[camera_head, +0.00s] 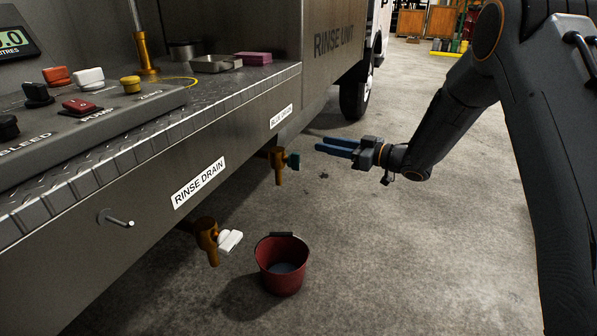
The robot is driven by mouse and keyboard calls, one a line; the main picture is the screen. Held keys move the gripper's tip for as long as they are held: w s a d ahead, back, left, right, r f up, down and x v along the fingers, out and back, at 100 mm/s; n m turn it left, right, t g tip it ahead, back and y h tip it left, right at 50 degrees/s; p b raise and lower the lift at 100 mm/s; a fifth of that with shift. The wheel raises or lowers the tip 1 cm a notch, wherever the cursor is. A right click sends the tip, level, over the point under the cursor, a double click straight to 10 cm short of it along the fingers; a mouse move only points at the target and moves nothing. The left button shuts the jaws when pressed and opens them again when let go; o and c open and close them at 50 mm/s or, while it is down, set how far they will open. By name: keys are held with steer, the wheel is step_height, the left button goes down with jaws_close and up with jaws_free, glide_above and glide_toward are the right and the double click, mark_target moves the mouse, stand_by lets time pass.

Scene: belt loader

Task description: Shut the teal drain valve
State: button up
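The teal drain valve handle (293,161) sits on the right side of a brass valve body (278,168) under the truck's side panel. A small label (281,117) above it is too small to read surely. My gripper (319,146) is just right of the teal handle and slightly above it in the picture, with its blue fingers pointing left at it. A gap shows between fingertips and handle, and nothing is seen in the fingers. The fingers look close together from this angle, so I cannot tell their opening.
A second brass valve (207,236) with a white handle (229,241) is nearer, below the RINSE DRAIN label (199,182). A red bucket (281,278) stands on the floor beside it. A metal peg (116,219) sticks out of the panel.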

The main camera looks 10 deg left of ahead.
mark_target(297, 153)
steer(key=a+f+g+b, duration=0.1)
steer(key=a, duration=0.2)
steer(key=a+f+n+g+y+b, duration=0.1)
steer(key=a, duration=0.2)
steer(key=s+a+f+g+b, duration=0.1)
steer(key=a+f, duration=0.1)
steer(key=a, duration=0.1)
steer(key=shift+a+n+y+b, duration=0.3)
steer(key=shift+a+n+b, duration=0.05)
steer(key=shift+n, duration=0.05)
steer(key=c, duration=0.7)
steer(key=shift+f, duration=0.1)
jaws_close()
